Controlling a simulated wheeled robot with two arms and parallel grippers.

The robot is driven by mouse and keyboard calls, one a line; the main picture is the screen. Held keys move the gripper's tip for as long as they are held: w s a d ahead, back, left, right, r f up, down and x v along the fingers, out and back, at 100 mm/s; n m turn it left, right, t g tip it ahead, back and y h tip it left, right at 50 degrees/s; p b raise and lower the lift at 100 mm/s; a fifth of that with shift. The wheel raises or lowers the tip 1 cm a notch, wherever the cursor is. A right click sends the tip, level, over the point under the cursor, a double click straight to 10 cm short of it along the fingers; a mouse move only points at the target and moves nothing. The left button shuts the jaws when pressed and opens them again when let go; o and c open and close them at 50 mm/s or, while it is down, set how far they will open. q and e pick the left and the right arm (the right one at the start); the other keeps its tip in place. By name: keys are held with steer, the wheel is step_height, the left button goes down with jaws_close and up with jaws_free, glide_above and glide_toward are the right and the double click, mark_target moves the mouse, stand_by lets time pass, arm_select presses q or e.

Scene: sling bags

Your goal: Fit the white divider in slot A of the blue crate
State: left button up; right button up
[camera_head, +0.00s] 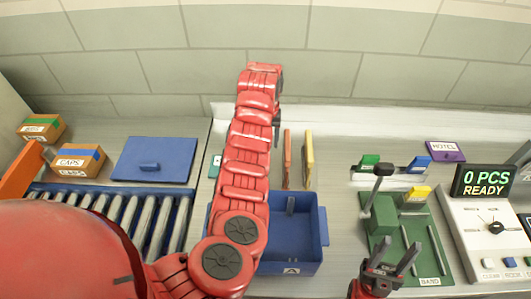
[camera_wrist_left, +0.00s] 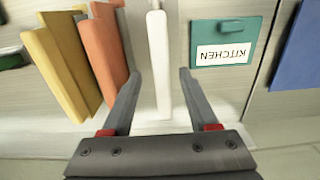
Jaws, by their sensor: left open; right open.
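The white divider (camera_wrist_left: 158,60) stands on edge between the fingers of my open left gripper (camera_wrist_left: 157,77) in the left wrist view. Gaps show on both sides, so the fingers look apart from it. In the head view my left arm hides this divider and most of that gripper. The blue crate (camera_head: 310,252) stands in front, partly covered by my left arm. A label "A" (camera_head: 291,270) is on its front wall. My right gripper (camera_head: 398,247) is open and empty, low at the right of the crate.
An orange divider (camera_wrist_left: 102,60) and a yellow divider (camera_wrist_left: 66,70) stand close beside my left finger. A teal "KITCHEN" plate (camera_wrist_left: 222,38) lies on the other side. A roller conveyor (camera_head: 110,205) is at left; a green fixture (camera_head: 408,225) and a counter panel (camera_head: 480,220) are at right.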

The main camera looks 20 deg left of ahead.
arm_select(q)
steer(key=shift+f, duration=0.85)
step_height(320, 180, down, 4)
steer(key=shift+s+a+r+p, duration=0.1)
steer(key=shift+a+p, duration=0.05)
steer(key=shift+p, duration=0.65)
steer(key=shift+f, duration=0.4)
jaws_close()
